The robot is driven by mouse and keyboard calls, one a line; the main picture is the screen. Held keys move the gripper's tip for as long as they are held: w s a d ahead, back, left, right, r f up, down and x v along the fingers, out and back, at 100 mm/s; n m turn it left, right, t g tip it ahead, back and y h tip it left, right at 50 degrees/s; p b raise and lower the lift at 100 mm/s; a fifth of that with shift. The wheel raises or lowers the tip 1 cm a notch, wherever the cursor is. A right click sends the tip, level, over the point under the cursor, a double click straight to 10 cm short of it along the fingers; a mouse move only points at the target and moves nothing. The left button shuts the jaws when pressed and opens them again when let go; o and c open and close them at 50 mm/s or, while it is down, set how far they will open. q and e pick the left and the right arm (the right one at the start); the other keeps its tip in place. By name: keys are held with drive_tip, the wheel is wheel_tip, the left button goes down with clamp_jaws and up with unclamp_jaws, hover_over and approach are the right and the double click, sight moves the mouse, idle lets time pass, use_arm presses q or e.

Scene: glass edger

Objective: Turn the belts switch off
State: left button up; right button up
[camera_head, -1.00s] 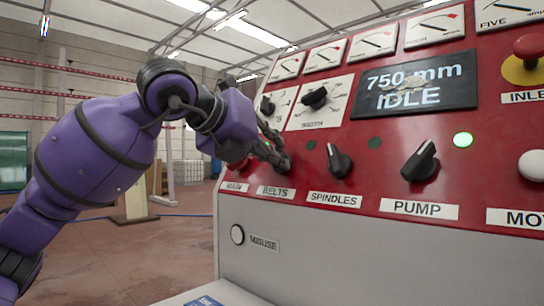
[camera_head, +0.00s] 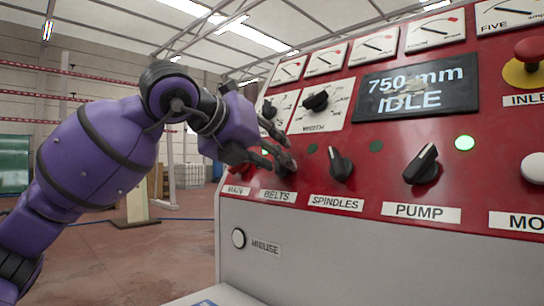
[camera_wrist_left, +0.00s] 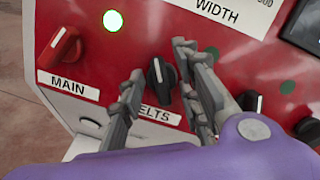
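The belts switch is a black rotary knob on the red panel. In the left wrist view the belts knob (camera_wrist_left: 160,78) stands between the two fingers of my left gripper (camera_wrist_left: 158,82), above the partly covered BELTS label (camera_wrist_left: 155,114). The fingers are apart, with a gap showing on the knob's left; contact on the right cannot be told. The knob's white pointer mark faces up, slightly left. In the head view my left gripper (camera_head: 279,151) is at the panel over the BELTS label (camera_head: 277,196), its fingers largely hiding the knob. My right gripper is not in view.
The red main knob (camera_wrist_left: 66,49) is left of the belts knob, near a lit green lamp (camera_wrist_left: 113,20). The spindles knob (camera_head: 340,164) and pump knob (camera_head: 421,164) are to the right. The display (camera_head: 416,87) reads 750 mm IDLE. A red mushroom button (camera_head: 529,49) is at far right.

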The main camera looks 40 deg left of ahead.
use_arm(q)
drive_tip(key=v, duration=1.2)
idle(0.4)
